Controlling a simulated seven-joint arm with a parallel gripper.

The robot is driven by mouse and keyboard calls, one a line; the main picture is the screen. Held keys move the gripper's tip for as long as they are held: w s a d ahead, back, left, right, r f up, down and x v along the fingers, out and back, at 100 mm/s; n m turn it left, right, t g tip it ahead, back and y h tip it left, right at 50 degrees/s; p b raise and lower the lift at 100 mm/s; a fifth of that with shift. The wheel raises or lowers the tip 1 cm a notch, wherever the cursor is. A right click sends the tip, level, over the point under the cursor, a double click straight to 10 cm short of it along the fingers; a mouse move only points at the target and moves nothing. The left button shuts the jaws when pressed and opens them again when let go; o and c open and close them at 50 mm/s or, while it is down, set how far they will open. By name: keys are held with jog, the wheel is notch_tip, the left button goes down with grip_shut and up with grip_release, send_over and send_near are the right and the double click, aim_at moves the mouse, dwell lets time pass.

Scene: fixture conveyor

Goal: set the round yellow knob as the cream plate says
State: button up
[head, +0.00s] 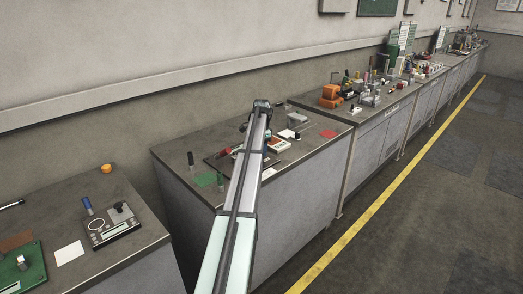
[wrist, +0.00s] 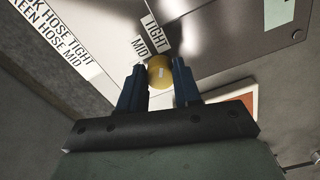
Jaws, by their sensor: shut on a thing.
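The round yellow knob (wrist: 158,76) is between the two dark blue fingers of my gripper (wrist: 160,66) in the wrist view. The fingers are shut on its sides. A small pale mark shows on the knob's face. Just beyond the knob, small labels read "MID" (wrist: 139,46) and "TIGHT" (wrist: 153,33). The cream plate (wrist: 62,42) runs across the upper left of the wrist view. Its two lines are cut off by the picture edge; the parts in view read "K HOSE TIGHT" and "EEN HOSE MID". In the head view my arm hides the knob.
In the wrist view, a grey metal panel with a pale green patch (wrist: 278,12) lies at upper right, and an orange-edged card (wrist: 236,108) is right of my gripper. In the head view, the bench holds a green mat (head: 207,179) and a red mat (head: 328,134).

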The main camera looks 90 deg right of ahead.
jog(key=o, duration=1.1)
jog(key=shift+c, duration=0.2)
notch_tip(320, 180, up, 14)
jog(key=shift+f, duration=0.1)
dwell(0.3)
